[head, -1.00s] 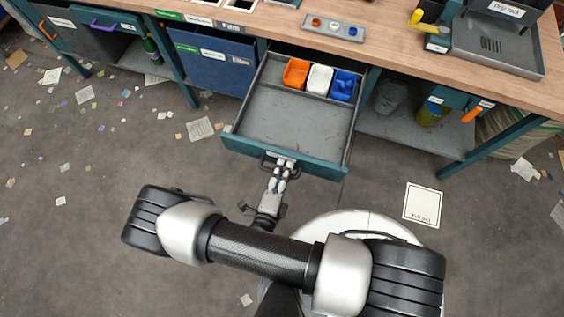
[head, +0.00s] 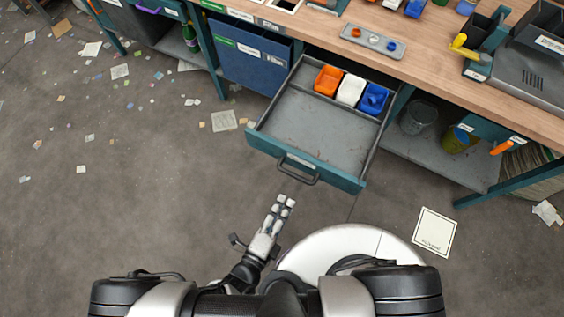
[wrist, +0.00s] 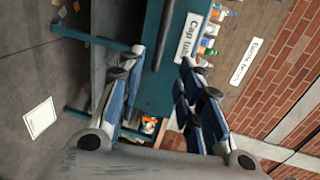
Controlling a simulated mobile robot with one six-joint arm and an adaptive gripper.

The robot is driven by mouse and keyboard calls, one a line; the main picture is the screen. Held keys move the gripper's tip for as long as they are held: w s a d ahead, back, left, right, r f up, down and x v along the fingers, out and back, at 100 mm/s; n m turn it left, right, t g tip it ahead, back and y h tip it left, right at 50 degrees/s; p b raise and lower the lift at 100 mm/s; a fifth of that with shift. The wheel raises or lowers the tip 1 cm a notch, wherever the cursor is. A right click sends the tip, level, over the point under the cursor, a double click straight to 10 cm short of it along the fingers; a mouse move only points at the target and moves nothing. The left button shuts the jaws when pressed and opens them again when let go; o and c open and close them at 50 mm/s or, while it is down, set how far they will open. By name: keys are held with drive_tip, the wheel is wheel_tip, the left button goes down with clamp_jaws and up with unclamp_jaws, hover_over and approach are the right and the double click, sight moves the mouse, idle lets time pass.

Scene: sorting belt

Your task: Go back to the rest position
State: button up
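My gripper (head: 284,200) is in front of the open drawer in the head view, apart from its dark handle (head: 298,172). In the wrist view my gripper (wrist: 163,57) has its two fingers spread with nothing between them. The teal-fronted drawer (head: 315,135) is pulled out from under the bench. At its back stand an orange bin (head: 328,80), a white bin (head: 351,90) and a blue bin (head: 374,98). The drawer front (wrist: 178,75) and its label (wrist: 189,40) also show in the wrist view.
The wooden bench (head: 440,60) runs across the top, with a small tray (head: 373,41) on it. A blue bin (head: 250,65) is left of the drawer. A white floor mat (head: 434,231) lies at the right. The floor at left is open, with scattered paper scraps.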

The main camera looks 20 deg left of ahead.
drive_tip(key=shift+r, duration=0.1)
idle(0.5)
drive_tip(key=w+d+r+m+g+h, duration=0.2)
drive_tip(key=w+r+m+g, duration=0.15)
drive_tip(key=r+m, duration=0.45)
drive_tip(key=w+d+r+m+g+h, duration=0.3)
drive_tip(key=r+m+g, duration=0.25)
drive_tip(key=m, duration=0.45)
drive_tip(key=w+d+r+m+g+h, duration=0.2)
drive_tip(key=w+r+m+g, duration=0.1)
drive_tip(key=r+m, duration=0.55)
drive_tip(key=s+d+r+m+y, duration=0.1)
drive_tip(key=d+r+m+y, duration=0.3)
drive_tip(key=m, duration=0.9)
drive_tip(key=s+d+r+m+t+y, duration=0.1)
drive_tip(key=d+r+m+y, duration=0.3)
drive_tip(key=d+r+m, duration=0.6)
wheel_tip(320, 180, up, 4)
drive_tip(key=m, duration=0.3)
drive_tip(key=shift+d+f, duration=0.2)
drive_tip(key=shift+d, duration=0.1)
